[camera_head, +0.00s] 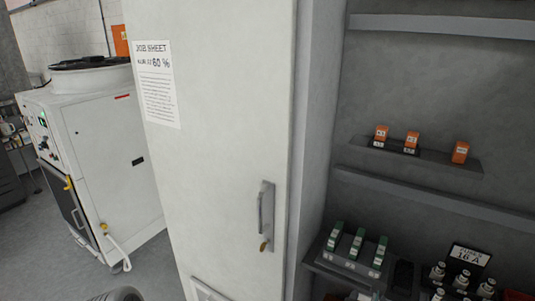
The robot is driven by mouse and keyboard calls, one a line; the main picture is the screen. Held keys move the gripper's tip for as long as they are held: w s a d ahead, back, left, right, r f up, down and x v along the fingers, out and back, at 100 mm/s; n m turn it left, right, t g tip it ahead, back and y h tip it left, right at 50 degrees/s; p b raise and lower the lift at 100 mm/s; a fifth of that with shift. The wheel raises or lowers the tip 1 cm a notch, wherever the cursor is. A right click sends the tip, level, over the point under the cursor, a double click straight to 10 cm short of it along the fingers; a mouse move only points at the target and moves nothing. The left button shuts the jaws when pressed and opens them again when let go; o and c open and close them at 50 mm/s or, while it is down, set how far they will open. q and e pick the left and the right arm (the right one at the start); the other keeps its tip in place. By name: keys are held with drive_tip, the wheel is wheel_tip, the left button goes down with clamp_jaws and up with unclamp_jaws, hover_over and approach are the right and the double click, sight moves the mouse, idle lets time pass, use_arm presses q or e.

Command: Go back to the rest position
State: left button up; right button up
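Neither of my grippers shows in the head view. A rounded grey part is cut off at the bottom edge left of the middle, and I cannot tell what it is. A tall white cabinet door (218,120) fills the middle of the view, with a grey handle (266,216) low on its right side. A printed job sheet (156,84) is fixed to the door and reads "60 %".
To the right, a grey recess holds orange blocks (412,141) on a small shelf (428,158), green-topped parts (357,243) in a grey holder and a "16 A" label (469,256). A white machine (108,153) stands at left on open grey floor (165,268).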

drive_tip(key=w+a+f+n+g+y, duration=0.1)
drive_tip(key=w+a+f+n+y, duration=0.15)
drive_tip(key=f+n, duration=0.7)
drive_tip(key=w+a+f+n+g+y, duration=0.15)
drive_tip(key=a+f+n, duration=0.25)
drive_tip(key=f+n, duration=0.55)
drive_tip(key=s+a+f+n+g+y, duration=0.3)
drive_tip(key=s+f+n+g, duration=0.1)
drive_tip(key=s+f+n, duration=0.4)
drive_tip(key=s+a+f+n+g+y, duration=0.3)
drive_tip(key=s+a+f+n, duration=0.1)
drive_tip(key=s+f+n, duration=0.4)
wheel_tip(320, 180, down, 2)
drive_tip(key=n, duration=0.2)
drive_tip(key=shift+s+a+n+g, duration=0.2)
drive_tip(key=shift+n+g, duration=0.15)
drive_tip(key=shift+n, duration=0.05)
